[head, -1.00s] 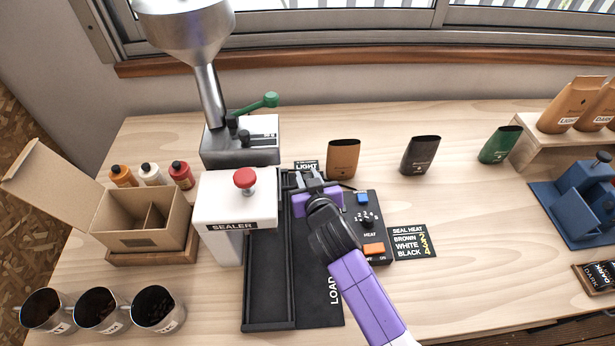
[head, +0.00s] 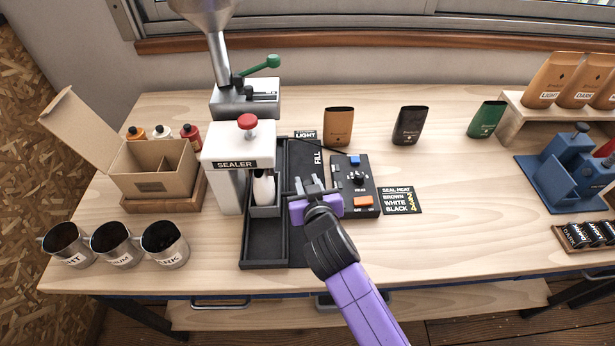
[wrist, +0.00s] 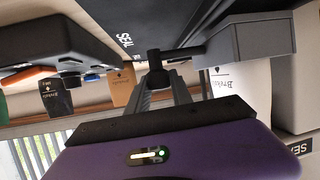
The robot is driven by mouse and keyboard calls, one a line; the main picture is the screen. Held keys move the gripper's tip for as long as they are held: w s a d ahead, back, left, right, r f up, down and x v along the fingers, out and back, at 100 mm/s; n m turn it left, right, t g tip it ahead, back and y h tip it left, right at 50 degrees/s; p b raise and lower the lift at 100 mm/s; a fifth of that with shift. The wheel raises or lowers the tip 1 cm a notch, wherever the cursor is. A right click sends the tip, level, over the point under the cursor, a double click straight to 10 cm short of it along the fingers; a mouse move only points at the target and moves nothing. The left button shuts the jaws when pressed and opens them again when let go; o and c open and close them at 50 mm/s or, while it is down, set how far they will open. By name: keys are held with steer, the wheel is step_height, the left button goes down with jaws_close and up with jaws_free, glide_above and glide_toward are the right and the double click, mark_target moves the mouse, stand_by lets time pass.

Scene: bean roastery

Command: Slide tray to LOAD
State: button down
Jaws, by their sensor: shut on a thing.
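The tray (head: 264,211) is a small grey holder in the black track (head: 263,250). A white bag (head: 263,187) stands upright in it. The tray is at the front edge of the white sealer (head: 238,150), around the middle of the track. My gripper (head: 311,190) is at the tray's right side. In the wrist view, my gripper (wrist: 157,82) is shut on a black knob (wrist: 155,56) on an arm from the grey tray (wrist: 266,42). The bag (wrist: 243,88) also shows there. FILL (head: 318,157) is readable at the track's back; my gripper and arm cover the front lettering.
The heat control box (head: 362,200) stands close right of my gripper. Several metal cups (head: 115,246) and a cardboard box (head: 150,170) are at left. Brown, black and green bags stand behind. The track's front end is clear.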

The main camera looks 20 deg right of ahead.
steer(key=s+a, duration=0.1)
steer(key=s, duration=0.2)
steer(key=s+a, duration=0.1)
steer(key=s, duration=0.2)
steer(key=s+a, duration=0.1)
steer(key=s, duration=0.3)
steer(key=shift+a+f+b, duration=0.1)
steer(key=shift+b, duration=0.2)
steer(key=shift+s, duration=0.1)
steer(key=c, duration=1.1)
jaws_free()
steer(key=shift+c, duration=0.2)
steer(key=shift+s, duration=0.15)
steer(key=b+v, duration=0.1)
steer(key=v, duration=0.6)
steer(key=shift+s, duration=0.3)
